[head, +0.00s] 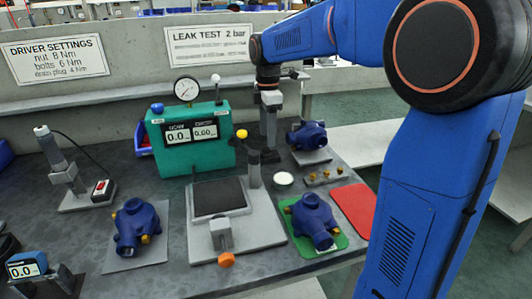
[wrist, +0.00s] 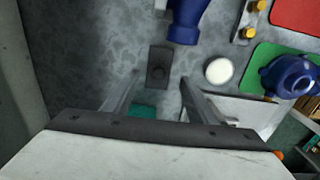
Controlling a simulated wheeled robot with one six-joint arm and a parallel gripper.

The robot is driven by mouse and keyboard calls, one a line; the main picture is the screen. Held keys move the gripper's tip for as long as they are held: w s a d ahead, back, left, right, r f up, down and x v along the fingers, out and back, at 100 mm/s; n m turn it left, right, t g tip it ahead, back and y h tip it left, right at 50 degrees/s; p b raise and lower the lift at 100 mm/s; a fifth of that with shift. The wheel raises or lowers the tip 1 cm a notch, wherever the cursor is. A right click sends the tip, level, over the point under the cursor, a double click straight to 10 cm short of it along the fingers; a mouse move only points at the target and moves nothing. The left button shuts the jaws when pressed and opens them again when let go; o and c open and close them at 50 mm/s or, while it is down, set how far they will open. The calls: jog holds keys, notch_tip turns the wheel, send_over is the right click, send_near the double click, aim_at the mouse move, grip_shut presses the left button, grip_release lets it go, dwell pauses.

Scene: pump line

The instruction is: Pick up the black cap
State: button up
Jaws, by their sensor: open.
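A small dark block with a round dark top, which looks like the black cap (wrist: 159,66), lies on the grey table in the wrist view. My gripper (wrist: 159,80) is open, its two fingers apart on either side of the near end of that dark piece in the picture. Nothing is between the fingers that I can see as held. In the head view my gripper (head: 268,130) points down behind the green tester's right side. The dark piece (head: 269,156) shows there at the table below it, partly hidden by the fixture post.
A white round dish (wrist: 218,71) stands close to the right of the cap. A blue pump (wrist: 186,22) is just beyond it. The green tester (head: 190,140), a grey fixture (head: 262,232) and a green mat (head: 338,240) with another pump surround the spot. A red mat (head: 354,208) is bare.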

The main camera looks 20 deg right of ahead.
aim_at(266, 148)
jog(key=shift+a+f, duration=0.15)
jog(key=shift+f, duration=1.15)
jog(key=shift+a+f, duration=0.1)
jog(key=shift+f, duration=1.15)
jog(key=shift+w, duration=0.1)
jog(key=c, duration=1.1)
